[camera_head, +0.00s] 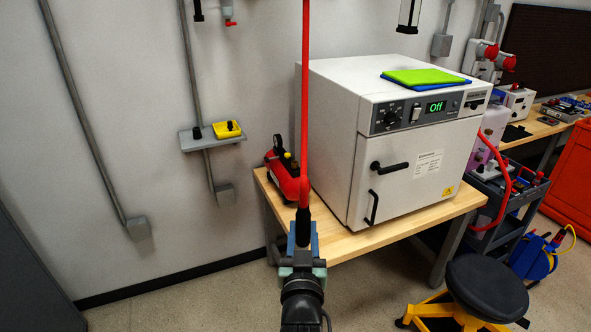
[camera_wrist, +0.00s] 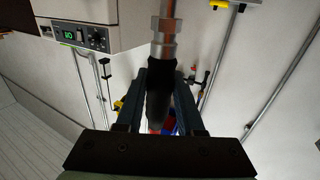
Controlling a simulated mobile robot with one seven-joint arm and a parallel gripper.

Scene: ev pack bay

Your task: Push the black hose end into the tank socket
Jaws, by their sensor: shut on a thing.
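My gripper (camera_head: 302,240) is shut on the black hose end (camera_head: 303,222), which stands upright in the jaws. A red hose (camera_head: 305,100) runs straight up from it past the top of the head view. In the wrist view, the black hose end (camera_wrist: 160,92) sits between the two fingers of my gripper (camera_wrist: 161,82), with a metal fitting (camera_wrist: 164,38) at its upper end. A red tank-like unit (camera_head: 285,175) with black and yellow parts stands on the bench, behind and left of the hose. I cannot make out the tank socket in either view.
A white oven (camera_head: 400,140) fills most of the wooden bench (camera_head: 405,228), with green and blue cloths (camera_head: 425,77) on top. A wall shelf (camera_head: 212,142) holds a yellow box. A black stool (camera_head: 485,288) stands at front right. The floor at left is clear.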

